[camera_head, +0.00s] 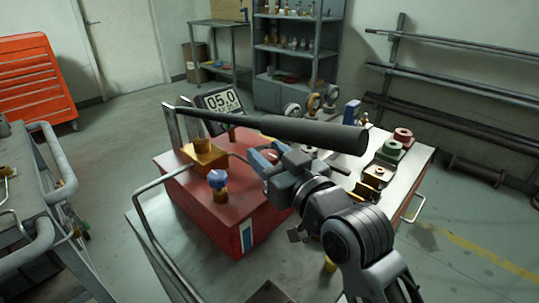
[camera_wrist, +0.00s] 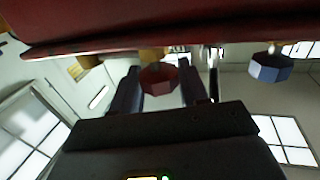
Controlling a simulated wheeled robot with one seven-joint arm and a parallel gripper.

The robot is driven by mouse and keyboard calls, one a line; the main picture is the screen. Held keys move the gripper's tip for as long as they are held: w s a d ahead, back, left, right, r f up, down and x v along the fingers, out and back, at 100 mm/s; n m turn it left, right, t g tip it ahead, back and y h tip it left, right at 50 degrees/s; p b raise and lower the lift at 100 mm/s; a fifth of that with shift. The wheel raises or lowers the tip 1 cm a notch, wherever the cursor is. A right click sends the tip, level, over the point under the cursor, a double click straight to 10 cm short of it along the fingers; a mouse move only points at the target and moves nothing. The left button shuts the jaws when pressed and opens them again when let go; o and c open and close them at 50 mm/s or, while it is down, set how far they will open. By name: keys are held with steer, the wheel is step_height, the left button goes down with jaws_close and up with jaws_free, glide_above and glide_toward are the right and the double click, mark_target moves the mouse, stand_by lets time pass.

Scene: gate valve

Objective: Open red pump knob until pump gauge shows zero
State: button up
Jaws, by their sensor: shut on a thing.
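The red pump (camera_head: 205,200) is a red box on a cart, with a long dark lever (camera_head: 300,130) across its top. Its gauge (camera_head: 224,101) reads 05.0; smaller text under the digits is too small to read. My gripper (camera_head: 264,157) is at the pump's right side, below the lever. The wrist view, which looks upside down, shows the red knob (camera_wrist: 162,80) between the two fingers of my gripper (camera_wrist: 158,84), which is shut on it. In the head view the fingers mostly hide the red knob.
A blue knob (camera_head: 218,179) stands on the pump's near side and also shows in the wrist view (camera_wrist: 270,67). Brass and green valve parts (camera_head: 390,150) lie on the cart's right. A metal rail (camera_head: 150,225) edges the cart. Another cart (camera_head: 35,225) stands at left.

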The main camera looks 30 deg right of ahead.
steer(key=shift+c, duration=0.9)
steer(key=shift+f+n+y+b, duration=0.1)
steer(key=shift+n+y+b, duration=0.4)
steer(key=shift+y+b, duration=0.3)
steer(key=shift+d+y+b, duration=0.1)
steer(key=shift+y+b, duration=0.2)
steer(key=shift+b, duration=0.05)
steer(key=n+g+y+b, duration=0.1)
steer(key=n+y+b, duration=0.2)
steer(key=y+b, duration=0.1)
steer(key=shift+f+n+g+y, duration=0.1)
steer(key=shift+n+g+y, duration=0.2)
steer(key=shift+n+g, duration=0.1)
steer(key=shift+n+g+y+b, duration=1.8)
steer(key=shift+n+g+y, duration=0.4)
steer(key=shift+y, duration=0.7)
steer(key=shift+r, duration=0.2)
